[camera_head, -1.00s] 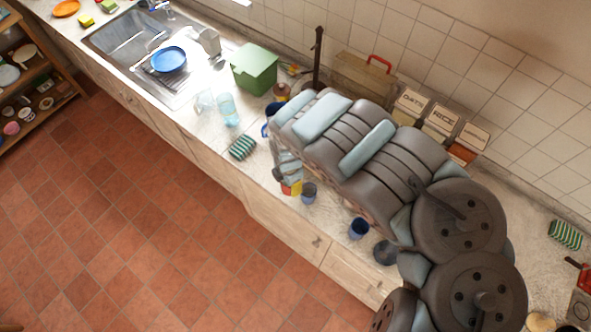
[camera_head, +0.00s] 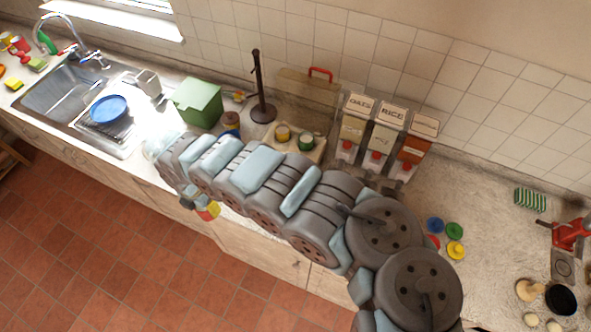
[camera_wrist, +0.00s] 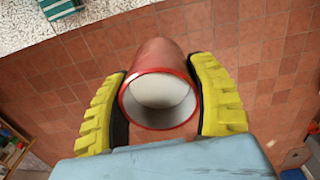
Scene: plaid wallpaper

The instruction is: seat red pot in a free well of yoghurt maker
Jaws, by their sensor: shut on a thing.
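My gripper (camera_wrist: 160,100) is shut on the red pot (camera_wrist: 158,54), with a yellow-padded finger on each side. The pot's round mouth faces the wrist camera and shows a pale inside. In the head view my gripper (camera_head: 208,210) is small and partly hidden by my arm, by the counter's front edge, with red floor behind it.
A brown stand (camera_head: 262,90), a green box (camera_head: 198,101) and dispensers (camera_head: 383,135) stand around the yoghurt maker. A tan case with a red handle (camera_head: 320,74) is behind it. Coloured discs (camera_head: 454,230) lie to the right. A striped sponge (camera_wrist: 62,18) is on the counter.

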